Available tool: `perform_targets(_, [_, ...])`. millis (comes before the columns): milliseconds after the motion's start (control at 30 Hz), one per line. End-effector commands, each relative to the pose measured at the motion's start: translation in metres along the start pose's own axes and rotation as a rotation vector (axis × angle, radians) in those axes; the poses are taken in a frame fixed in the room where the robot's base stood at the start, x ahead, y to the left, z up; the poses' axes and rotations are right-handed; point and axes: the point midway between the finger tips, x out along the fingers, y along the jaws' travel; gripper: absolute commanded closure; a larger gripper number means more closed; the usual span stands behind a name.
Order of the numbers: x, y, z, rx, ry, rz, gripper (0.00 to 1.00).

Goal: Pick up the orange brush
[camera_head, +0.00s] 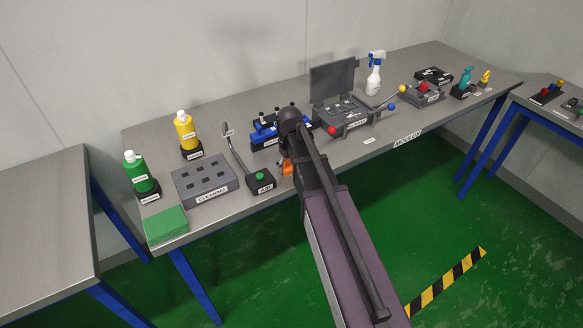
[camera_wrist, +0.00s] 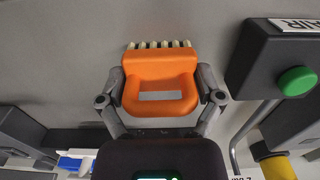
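The orange brush (camera_wrist: 160,68) with pale bristles is in the middle of the wrist view, its bristle end away from my palm. My gripper (camera_wrist: 161,82) has one finger against each side of the brush, with no clear gap, so it looks shut on it. In the head view, a small part of the orange brush (camera_head: 287,168) shows beside my arm, near the front edge of the table. My arm hides most of the brush and gripper there. I cannot tell whether the brush touches the table.
The AIR box (camera_head: 261,181) with a green button stands just left of my gripper; it also shows in the wrist view (camera_wrist: 262,60). The CLEANING block (camera_head: 205,181), blue holder (camera_head: 266,135) and open-lidded case (camera_head: 333,82) are nearby on the grey table (camera_head: 225,115).

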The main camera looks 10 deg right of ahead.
Motion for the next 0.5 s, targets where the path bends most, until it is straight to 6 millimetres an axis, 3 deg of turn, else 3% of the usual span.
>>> perform_targets(500, [-0.0033,0.0001,0.0001,0.000,0.000,0.000,0.64])
